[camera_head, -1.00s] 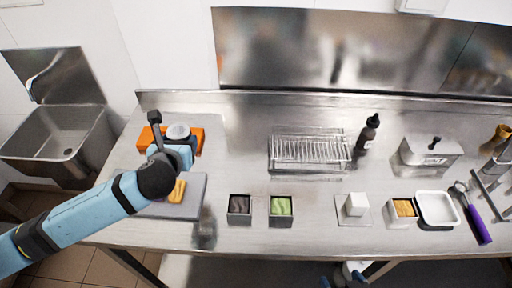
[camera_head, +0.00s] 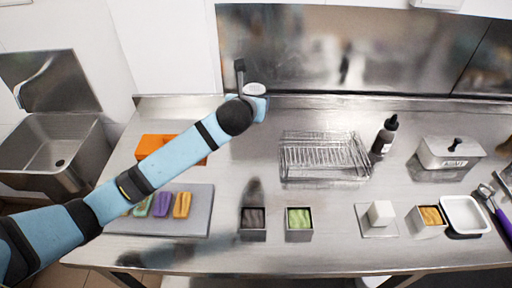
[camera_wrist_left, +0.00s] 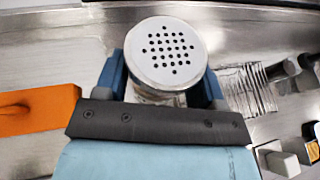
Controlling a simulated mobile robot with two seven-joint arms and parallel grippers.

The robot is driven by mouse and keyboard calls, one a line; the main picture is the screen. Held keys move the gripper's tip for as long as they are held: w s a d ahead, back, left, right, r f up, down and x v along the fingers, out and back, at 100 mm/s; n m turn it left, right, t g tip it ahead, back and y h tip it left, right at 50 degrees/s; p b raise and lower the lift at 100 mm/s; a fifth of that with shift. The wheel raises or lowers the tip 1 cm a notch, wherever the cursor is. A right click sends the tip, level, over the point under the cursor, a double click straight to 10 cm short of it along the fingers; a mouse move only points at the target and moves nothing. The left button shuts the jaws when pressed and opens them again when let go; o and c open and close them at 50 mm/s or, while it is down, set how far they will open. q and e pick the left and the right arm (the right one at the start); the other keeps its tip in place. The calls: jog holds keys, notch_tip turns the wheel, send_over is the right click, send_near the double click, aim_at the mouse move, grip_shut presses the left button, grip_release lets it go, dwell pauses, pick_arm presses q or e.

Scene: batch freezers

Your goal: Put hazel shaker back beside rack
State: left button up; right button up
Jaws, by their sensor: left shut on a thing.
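The hazel shaker has a white, perforated round lid (camera_wrist_left: 167,52) that fills the middle of the left wrist view. In the head view its pale top (camera_head: 254,89) shows at the end of my left arm. My left gripper (camera_wrist_left: 163,75) is shut on the shaker, one blue finger on each side; it also shows in the head view (camera_head: 256,101). The shaker's lower body is mostly hidden. The wire rack (camera_head: 324,157) stands on the steel counter to the right of the gripper; part of it shows in the wrist view (camera_wrist_left: 246,90). My right gripper is not in view.
An orange block (camera_head: 158,147) and a grey board (camera_head: 198,222) with several coloured bars are on the left. A dark bottle (camera_head: 384,138) stands just right of the rack. Small square tubs (camera_head: 299,224) line the front. Counter left of the rack is bare.

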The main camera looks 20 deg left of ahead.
pick_arm(q)
jog(key=shift+f, duration=8.1)
jog(key=shift+f, duration=0.1)
jog(key=o, duration=0.9)
jog(key=shift+o, duration=0.2)
jog(key=shift+s, duration=0.1)
jog(key=v, duration=1.2)
